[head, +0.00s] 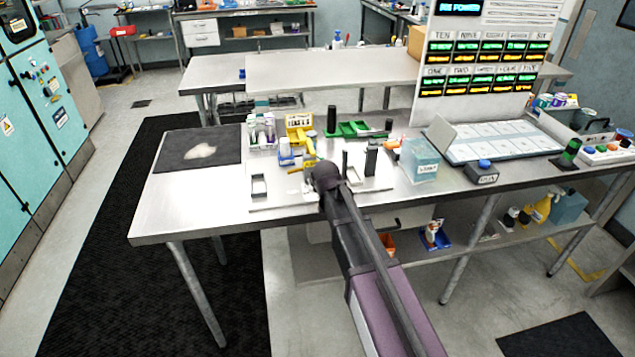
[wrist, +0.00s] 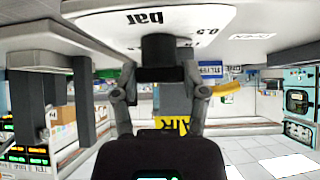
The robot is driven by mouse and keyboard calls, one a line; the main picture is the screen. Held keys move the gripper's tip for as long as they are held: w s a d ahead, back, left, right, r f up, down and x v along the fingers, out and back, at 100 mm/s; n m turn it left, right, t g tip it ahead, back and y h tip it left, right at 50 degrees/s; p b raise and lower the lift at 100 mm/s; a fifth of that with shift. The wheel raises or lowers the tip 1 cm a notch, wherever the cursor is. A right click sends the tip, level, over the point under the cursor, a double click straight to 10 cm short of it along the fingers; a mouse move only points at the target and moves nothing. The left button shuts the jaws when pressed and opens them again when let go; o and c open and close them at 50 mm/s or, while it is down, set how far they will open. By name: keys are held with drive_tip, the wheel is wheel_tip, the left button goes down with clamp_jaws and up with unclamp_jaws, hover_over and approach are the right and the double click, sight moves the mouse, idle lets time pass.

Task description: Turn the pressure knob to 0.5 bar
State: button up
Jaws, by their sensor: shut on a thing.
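In the wrist view, which looks upside down, a dark round knob (wrist: 162,50) sits on a white dial plate (wrist: 215,17) marked "bar" and "0.5". My gripper (wrist: 162,72) is shut on the knob, one finger at each side. A pointer mark on the knob cannot be made out, so its setting cannot be read. In the head view my gripper (head: 324,176) is over the middle of the steel workbench (head: 190,205), and my arm hides the knob and dial.
On the bench, a yellow block (head: 299,122), a green tray (head: 355,129) and dark upright posts (head: 371,157) stand close around my gripper. A clear bluish box (head: 420,160) is to the right. A dark mat (head: 198,148) lies left; the bench's front left is bare.

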drive_tip(key=shift+n+g+y, duration=0.5)
drive_tip(key=shift+n+y, duration=0.7)
drive_tip(key=shift+n, duration=0.7)
drive_tip(key=o, duration=1.2)
drive_tip(key=shift+c, duration=0.2)
drive_tip(key=shift+m+t+h, duration=0.3)
drive_tip(key=shift+m+h, duration=0.2)
drive_tip(key=shift+m, duration=0.5)
